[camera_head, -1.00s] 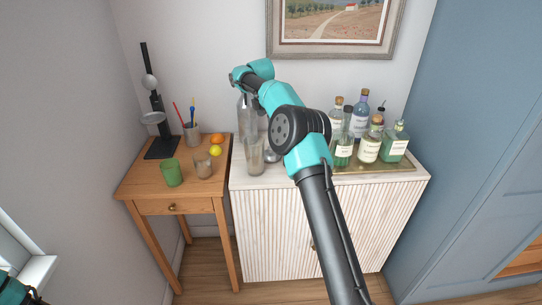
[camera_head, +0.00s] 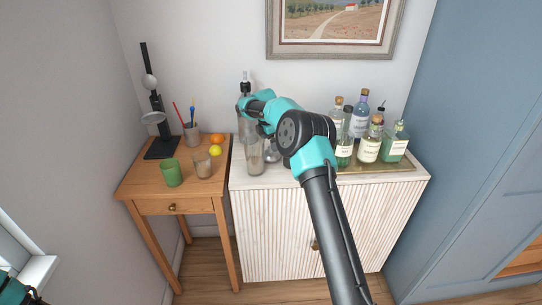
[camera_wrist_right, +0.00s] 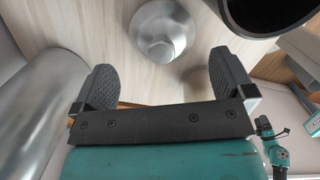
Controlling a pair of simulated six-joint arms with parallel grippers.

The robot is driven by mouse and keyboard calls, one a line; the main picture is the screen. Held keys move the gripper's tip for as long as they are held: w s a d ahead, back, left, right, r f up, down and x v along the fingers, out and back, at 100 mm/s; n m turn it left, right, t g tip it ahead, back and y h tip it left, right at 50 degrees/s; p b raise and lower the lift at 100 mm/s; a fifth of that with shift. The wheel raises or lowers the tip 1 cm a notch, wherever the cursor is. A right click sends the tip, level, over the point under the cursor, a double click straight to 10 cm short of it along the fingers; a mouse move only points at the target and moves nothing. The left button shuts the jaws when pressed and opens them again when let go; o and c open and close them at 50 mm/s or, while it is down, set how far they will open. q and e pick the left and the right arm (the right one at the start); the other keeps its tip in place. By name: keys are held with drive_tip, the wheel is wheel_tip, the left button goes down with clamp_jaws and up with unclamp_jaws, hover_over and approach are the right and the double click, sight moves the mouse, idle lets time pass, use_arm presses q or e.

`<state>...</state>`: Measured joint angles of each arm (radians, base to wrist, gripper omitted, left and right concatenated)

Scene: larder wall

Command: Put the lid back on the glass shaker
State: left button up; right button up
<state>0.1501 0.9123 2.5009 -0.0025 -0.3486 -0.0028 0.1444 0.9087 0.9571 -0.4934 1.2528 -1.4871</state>
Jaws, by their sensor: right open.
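The glass shaker (camera_head: 255,158) stands upright and uncovered near the front left of the white cabinet. The silver domed lid (camera_head: 271,156) sits on the cabinet top just right of it, partly hidden by my right arm. In the wrist view the lid (camera_wrist_right: 161,36), with a small knob, lies beyond and between the two open fingers of my right gripper (camera_wrist_right: 160,80), apart from both. A dark round open mouth shows at the top right there; I cannot tell surely whether it is the shaker's. My left gripper (camera_wrist_right: 266,126) shows only small in the wrist view.
A tall grey bottle (camera_head: 246,88) stands behind the shaker. Several bottles (camera_head: 368,146) stand on a tray at the right. The wooden side table (camera_head: 140,184) holds a green cup (camera_head: 171,173), another cup (camera_head: 202,165) and fruit.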

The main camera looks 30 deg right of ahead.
drive_tip(key=shift+f, duration=0.45)
drive_tip(key=shift+s+d+f, duration=0.1)
drive_tip(key=shift+d+f, duration=0.05)
drive_tip(key=shift+f, duration=1.15)
drive_tip(key=shift+d+f, duration=0.15)
drive_tip(key=shift+f, duration=1.15)
drive_tip(key=c, duration=0.7)
drive_tip(key=shift+o, duration=0.2)
drive_tip(key=shift+r, duration=0.1)
wheel_tip(320, 180, up, 10)
drive_tip(key=shift+f, duration=0.1)
